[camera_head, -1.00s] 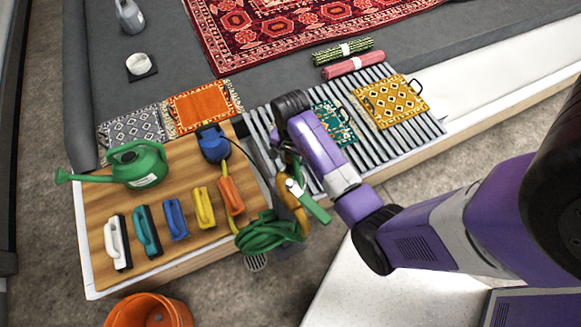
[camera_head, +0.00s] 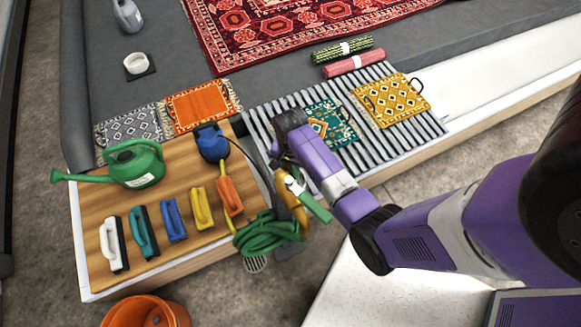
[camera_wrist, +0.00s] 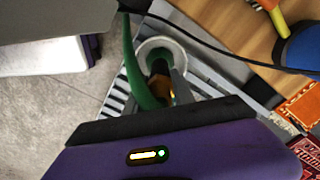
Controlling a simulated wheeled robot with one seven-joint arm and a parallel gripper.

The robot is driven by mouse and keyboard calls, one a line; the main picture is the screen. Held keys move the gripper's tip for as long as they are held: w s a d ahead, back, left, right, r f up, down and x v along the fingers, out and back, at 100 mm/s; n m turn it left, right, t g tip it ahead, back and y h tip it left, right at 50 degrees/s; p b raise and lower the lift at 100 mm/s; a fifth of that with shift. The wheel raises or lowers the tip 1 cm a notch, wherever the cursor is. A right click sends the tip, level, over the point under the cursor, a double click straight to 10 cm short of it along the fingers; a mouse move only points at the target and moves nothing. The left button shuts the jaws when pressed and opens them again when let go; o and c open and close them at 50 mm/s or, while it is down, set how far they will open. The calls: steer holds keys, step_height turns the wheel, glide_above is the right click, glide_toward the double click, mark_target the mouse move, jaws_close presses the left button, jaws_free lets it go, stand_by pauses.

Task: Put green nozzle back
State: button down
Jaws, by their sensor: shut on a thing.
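The green nozzle (camera_head: 316,207) shows in the head view as a slanting green piece at the table's right front corner, beside a yellow part (camera_head: 296,209). In the wrist view the nozzle (camera_wrist: 138,68) is a curved green piece alongside a pale grey ring (camera_wrist: 150,46). My gripper (camera_head: 284,165) is shut on the nozzle, above that corner. The fingers and the grip are mostly hidden in the head view. I cannot tell whether the nozzle sits inside the ring or only beside it. The coiled green hose (camera_head: 268,234) hangs just below.
The wooden table (camera_head: 95,205) holds a green watering can (camera_head: 137,165), several brushes and a blue device (camera_head: 211,142) with a black cable. A slatted rack (camera_head: 372,140) with small rugs lies right of it. An orange bucket (camera_head: 145,312) stands in front.

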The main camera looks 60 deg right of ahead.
steer(key=c, duration=1.1)
jaws_free()
steer(key=shift+o, duration=0.2)
step_height(320, 180, up, 12)
steer(key=p, duration=0.3)
steer(key=shift+r, duration=0.1)
